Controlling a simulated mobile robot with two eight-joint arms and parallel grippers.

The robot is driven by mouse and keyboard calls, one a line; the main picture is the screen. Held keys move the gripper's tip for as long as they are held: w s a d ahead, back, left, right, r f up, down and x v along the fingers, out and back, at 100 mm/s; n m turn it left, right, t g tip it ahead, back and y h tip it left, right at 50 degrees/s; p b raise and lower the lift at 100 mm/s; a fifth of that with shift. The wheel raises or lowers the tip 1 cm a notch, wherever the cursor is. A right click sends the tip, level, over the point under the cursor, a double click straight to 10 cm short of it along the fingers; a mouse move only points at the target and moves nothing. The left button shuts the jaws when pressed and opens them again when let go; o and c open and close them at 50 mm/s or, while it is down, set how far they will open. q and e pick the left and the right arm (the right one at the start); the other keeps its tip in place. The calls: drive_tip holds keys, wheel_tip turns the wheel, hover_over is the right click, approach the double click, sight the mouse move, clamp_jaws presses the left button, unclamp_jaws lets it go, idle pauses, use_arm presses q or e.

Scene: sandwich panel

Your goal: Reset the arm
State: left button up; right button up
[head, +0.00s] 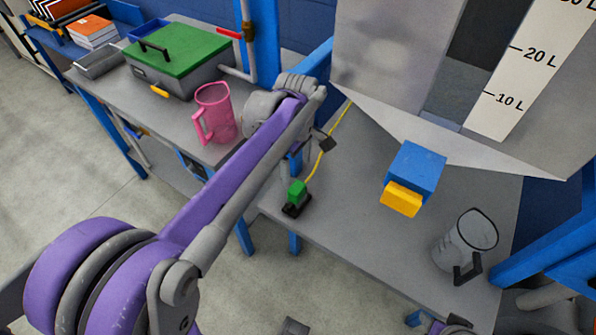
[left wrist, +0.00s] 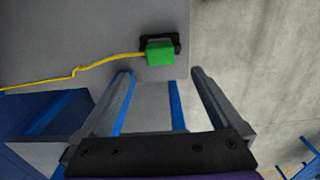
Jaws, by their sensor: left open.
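My left arm (head: 235,175), purple and grey, reaches from the lower left up to the middle of the head view, bent at its far joint. The forearm hides most of my left gripper there. In the left wrist view my left gripper (left wrist: 163,78) is open, its two fingers apart with nothing held between them. A green switch block on a black base (head: 297,194) lies near the table edge; it also shows just beyond the fingertips in the left wrist view (left wrist: 160,52).
A pink jug (head: 215,112) and a green-lidded box (head: 178,50) stand on the left table. A metal hopper (head: 395,60) with a blue-and-yellow block (head: 415,170) overhangs the right table. A clear jug (head: 467,240) stands there. A yellow cable (head: 316,165) runs to the switch.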

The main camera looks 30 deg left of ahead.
use_arm(q)
drive_tip(key=s+d+r+m+t+p, duration=0.1)
drive_tip(key=s+d+m+t+p, duration=0.1)
drive_tip(key=s+m, duration=0.5)
drive_tip(key=s+d+m+t+p, duration=0.3)
drive_tip(key=s+d+m+p, duration=0.1)
drive_tip(key=s+m, duration=0.4)
drive_tip(key=shift+s+d+r+m+p, duration=0.25)
drive_tip(key=shift+d+r+m+p, duration=0.15)
drive_tip(key=shift+m+p, duration=0.55)
idle(0.9)
